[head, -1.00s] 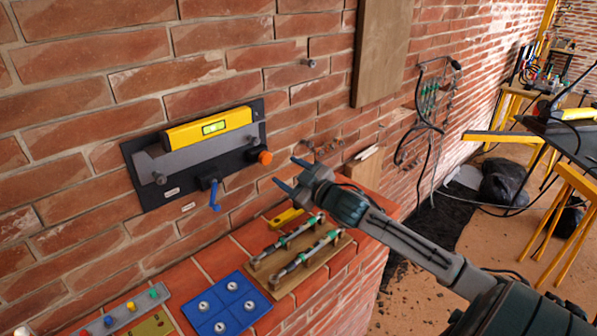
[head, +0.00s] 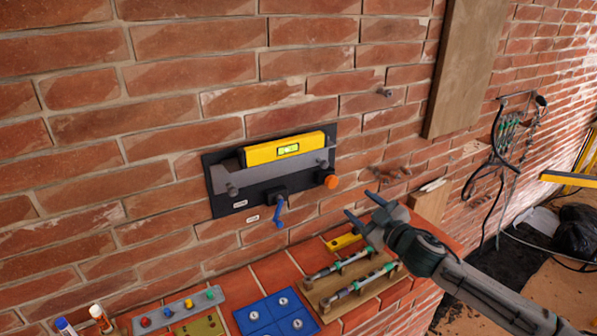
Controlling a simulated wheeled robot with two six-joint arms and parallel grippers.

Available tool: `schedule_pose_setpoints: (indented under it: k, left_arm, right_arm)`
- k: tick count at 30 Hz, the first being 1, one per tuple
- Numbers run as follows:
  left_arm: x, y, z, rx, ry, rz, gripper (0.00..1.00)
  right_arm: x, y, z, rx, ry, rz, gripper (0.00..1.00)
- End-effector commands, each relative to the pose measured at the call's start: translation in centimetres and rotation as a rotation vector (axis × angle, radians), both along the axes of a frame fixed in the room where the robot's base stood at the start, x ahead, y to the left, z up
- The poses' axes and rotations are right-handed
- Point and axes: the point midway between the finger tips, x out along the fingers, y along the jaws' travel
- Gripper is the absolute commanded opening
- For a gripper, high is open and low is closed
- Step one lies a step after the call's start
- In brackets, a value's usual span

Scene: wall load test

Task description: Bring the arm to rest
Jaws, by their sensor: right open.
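My right gripper (head: 362,216) comes in from the lower right on my right arm (head: 480,287). Its two fingers are spread apart, with nothing between them. It hovers in front of the brick wall, over the back right part of the brick ledge (head: 263,272). My left gripper is not in the head view.
The panel carries a yellow level (head: 262,153) and a blue crank handle (head: 280,214). On the ledge are a wooden board (head: 322,285) with tools, a blue plate (head: 262,306), a grey strip with coloured knobs (head: 155,315) and two markers. Black bags (head: 575,232) lie at far right.

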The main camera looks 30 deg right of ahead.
Motion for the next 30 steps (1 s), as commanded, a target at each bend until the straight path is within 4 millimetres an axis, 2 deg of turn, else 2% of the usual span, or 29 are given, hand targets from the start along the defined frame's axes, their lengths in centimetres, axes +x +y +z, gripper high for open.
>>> schedule_pose_setpoints:
  k: [4, 6, 8, 11, 15, 19, 24, 30]
  left_arm:
    - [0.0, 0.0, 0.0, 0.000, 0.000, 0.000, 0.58]
    - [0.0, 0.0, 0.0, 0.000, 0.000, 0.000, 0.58]
    - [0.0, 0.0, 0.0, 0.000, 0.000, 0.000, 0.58]
    - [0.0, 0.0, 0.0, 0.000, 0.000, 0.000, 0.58]
    - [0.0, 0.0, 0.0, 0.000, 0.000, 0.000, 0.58]
    - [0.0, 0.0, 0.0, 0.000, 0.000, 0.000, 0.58]
    - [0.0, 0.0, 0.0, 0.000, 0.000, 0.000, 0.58]
    - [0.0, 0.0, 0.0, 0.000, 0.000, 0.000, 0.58]
  right_arm:
    - [-0.1, 0.0, -0.1, 0.002, 0.002, -0.002, 0.56]
    - [-0.4, 0.2, -0.8, 0.012, 0.017, -0.021, 0.56]
    - [-1.1, 0.6, -2.2, 0.031, 0.047, -0.054, 0.56]
    - [-3.3, 1.6, -5.9, 0.078, 0.143, -0.144, 0.56]
    - [-8.7, 4.1, -12.3, 0.149, 0.370, -0.291, 0.56]
    - [-14.6, 7.1, -17.0, 0.196, 0.605, -0.381, 0.56]
    - [-20.6, 10.3, -20.1, 0.229, 0.840, -0.423, 0.56]
    - [-26.0, 13.4, -21.7, 0.259, 1.044, -0.426, 0.56]
